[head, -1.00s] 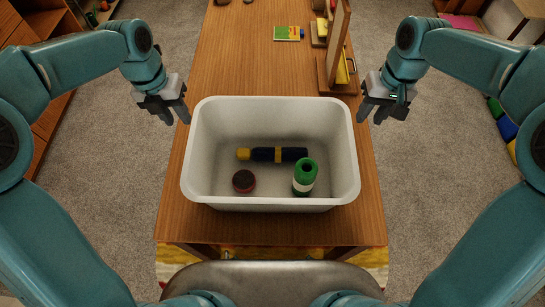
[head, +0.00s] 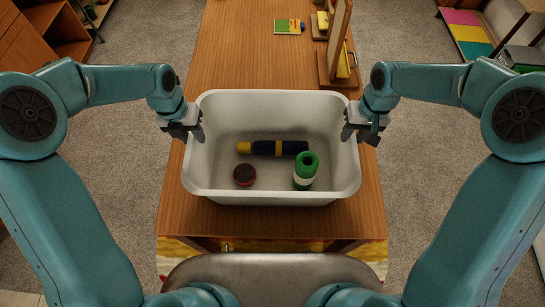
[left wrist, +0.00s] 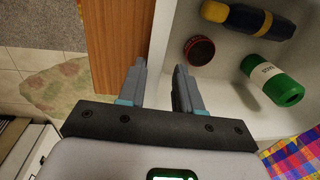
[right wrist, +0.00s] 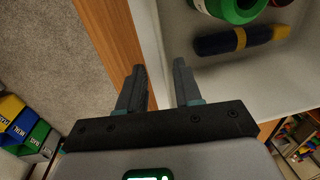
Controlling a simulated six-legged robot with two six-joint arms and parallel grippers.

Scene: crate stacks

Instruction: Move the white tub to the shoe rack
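The white tub (head: 272,198) stands upright on the wooden table. It holds a dark blue and yellow bottle (head: 273,148), a green and white cylinder (head: 305,171) and a dark red round tin (head: 244,175). My left gripper (head: 193,132) is at the tub's left rim, with its open fingers (left wrist: 160,80) on either side of the wall. My right gripper (head: 353,134) is at the right rim, its open fingers (right wrist: 158,85) also straddling the wall. I cannot tell whether any finger touches the tub. I cannot make out a shoe rack for certain.
The wooden table (head: 240,50) runs away from me beyond the tub. A wooden upright stand (head: 338,50) and a small colourful book (head: 288,26) are on it. Grey carpet (head: 425,120) lies open on both sides. A wooden shelf (head: 55,30) stands at far left.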

